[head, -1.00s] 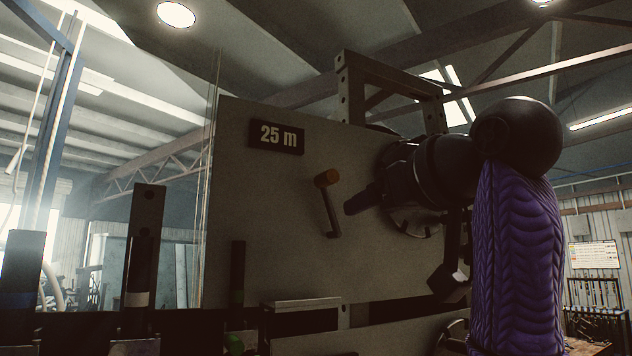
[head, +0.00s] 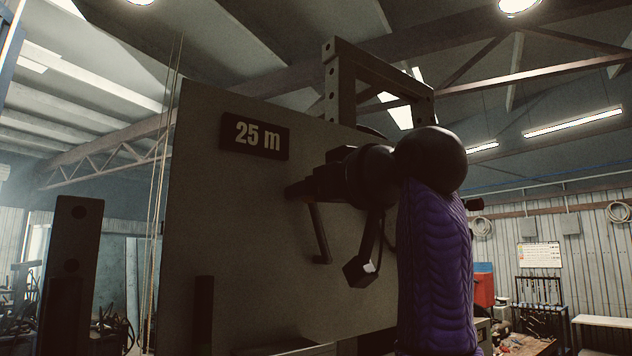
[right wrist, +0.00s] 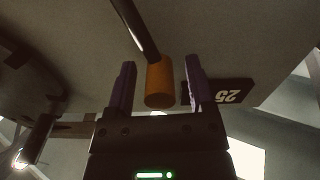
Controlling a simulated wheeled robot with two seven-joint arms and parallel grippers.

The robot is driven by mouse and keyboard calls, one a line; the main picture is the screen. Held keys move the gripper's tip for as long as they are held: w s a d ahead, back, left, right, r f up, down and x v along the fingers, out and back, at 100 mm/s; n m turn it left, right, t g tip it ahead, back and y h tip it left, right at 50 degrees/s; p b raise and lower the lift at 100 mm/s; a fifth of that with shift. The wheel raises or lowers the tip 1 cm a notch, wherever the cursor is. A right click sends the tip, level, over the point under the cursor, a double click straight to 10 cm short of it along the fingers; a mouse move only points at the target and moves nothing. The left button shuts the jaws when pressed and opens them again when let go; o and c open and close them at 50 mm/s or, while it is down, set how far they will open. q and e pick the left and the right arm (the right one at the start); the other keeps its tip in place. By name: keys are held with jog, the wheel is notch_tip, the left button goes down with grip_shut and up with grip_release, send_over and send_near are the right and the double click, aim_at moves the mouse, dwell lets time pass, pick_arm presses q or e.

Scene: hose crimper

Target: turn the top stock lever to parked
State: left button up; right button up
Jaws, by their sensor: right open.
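The stock lever (head: 319,236) is a dark arm on the grey panel under the "25 m" sign. In the head view its lower end shows and its upper end is hidden behind my right gripper (head: 296,191). In the right wrist view its orange knob (right wrist: 160,84) sits between the two purple-padded fingers of my right gripper (right wrist: 158,80). The gripper is open, with a visible gap between the knob and each finger. The lever's dark shaft (right wrist: 134,30) runs up and away from the knob there. My left gripper is not in view.
The grey panel (head: 225,235) stands behind the lever, with the "25 m" sign (head: 255,137) up and left of it. A metal frame (head: 380,72) rises above the panel's top edge. A dark upright post (head: 75,235) stands at the left.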

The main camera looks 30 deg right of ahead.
jog(key=shift+s, duration=0.25)
jog(key=shift+c, duration=0.6)
jog(key=shift+w, duration=0.3)
jog(key=c, duration=0.5)
grip_shut()
